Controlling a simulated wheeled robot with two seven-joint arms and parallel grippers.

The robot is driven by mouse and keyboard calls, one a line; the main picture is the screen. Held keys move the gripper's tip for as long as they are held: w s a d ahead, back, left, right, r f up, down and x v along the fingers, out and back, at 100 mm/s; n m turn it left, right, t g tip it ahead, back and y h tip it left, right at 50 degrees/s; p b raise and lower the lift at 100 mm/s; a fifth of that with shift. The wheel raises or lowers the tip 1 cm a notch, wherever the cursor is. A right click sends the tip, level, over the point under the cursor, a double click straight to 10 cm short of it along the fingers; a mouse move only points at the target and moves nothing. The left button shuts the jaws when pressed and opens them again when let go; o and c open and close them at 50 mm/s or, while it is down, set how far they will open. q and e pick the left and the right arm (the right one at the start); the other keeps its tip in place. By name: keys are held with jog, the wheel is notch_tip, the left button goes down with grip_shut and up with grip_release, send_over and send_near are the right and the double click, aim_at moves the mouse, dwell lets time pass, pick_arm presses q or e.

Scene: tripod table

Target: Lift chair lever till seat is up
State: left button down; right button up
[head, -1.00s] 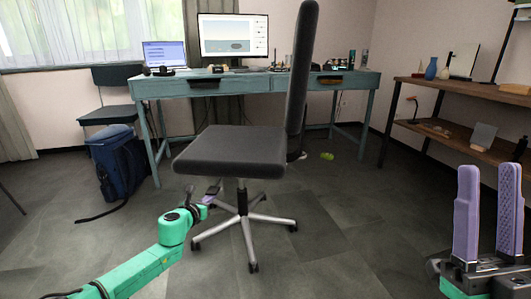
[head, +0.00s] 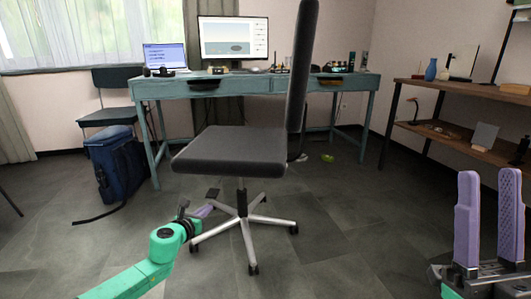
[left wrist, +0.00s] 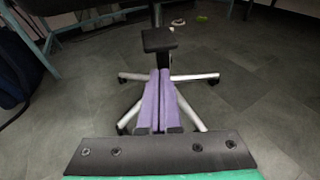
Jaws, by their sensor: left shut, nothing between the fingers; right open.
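The office chair has a dark grey seat (head: 230,152) and a tall backrest (head: 303,60), on a column with a silver star base (head: 246,225). Its lever ends in a black paddle (head: 211,194) below the seat's left side. The paddle also shows at the top middle of the left wrist view (left wrist: 158,39). My left gripper (head: 209,208) is shut and empty, with its purple fingers (left wrist: 160,72) pointing towards the paddle from just below it. I cannot tell whether they touch. My right gripper (head: 490,178) is open and empty, at the far right, away from the chair.
A teal desk (head: 235,86) with a laptop (head: 165,56) and a monitor (head: 233,36) stands behind the chair. A blue backpack (head: 117,165) and another chair (head: 112,100) are at the left. Wooden shelves (head: 462,92) stand at the right. The floor in front is clear.

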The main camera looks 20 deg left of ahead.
pick_arm(q)
jog(key=s+d+p, duration=0.1)
jog(key=s, duration=0.5)
jog(key=shift+s+p, duration=0.35)
